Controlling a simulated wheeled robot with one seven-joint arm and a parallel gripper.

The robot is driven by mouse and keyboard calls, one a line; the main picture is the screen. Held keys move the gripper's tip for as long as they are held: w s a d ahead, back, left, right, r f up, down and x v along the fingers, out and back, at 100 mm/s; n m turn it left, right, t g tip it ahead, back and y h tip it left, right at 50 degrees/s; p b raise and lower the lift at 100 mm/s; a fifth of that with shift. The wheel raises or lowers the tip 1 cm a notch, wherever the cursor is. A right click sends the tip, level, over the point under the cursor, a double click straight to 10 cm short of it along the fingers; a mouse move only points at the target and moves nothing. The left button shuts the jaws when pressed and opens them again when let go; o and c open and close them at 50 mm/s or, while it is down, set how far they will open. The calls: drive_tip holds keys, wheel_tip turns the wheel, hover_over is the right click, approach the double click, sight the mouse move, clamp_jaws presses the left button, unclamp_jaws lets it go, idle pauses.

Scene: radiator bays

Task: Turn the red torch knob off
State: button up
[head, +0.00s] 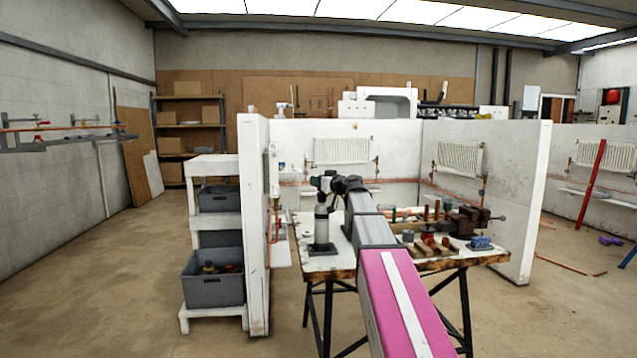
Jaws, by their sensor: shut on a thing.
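The torch (321,222) stands upright near the left end of the workbench (325,262), a grey cylinder with a dark base. My arm reaches over the bench from the lower right. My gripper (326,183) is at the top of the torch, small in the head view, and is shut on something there. The red knob is hidden behind the gripper and the torch head, so I cannot see its setting. I see no flame.
A vise (470,219), a blue object (480,243) and small fittings crowd the bench's right side. White partition walls (255,230) enclose it, with a radiator (342,150) behind. Grey crates (212,278) stand on a shelf at left. The floor at far left is free.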

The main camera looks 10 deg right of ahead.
drive_tip(key=shift+w+d+m+t+h, duration=0.15)
drive_tip(key=shift+m+t+h, duration=0.55)
drive_tip(key=shift+m+h, duration=0.6)
drive_tip(key=shift+d+m+t+h, duration=0.1)
drive_tip(key=shift+m+t+h, duration=0.65)
drive_tip(key=shift+h, duration=0.95)
drive_tip(key=shift+d+m+h, duration=0.2)
drive_tip(key=shift+m+h, duration=0.65)
drive_tip(key=shift+h, duration=0.35)
drive_tip(key=o, duration=0.9)
drive_tip(key=s, duration=0.3)
drive_tip(key=s+d, duration=0.1)
drive_tip(key=s, duration=0.6)
drive_tip(key=shift+s+d, duration=0.15)
drive_tip(key=shift+s, duration=0.2)
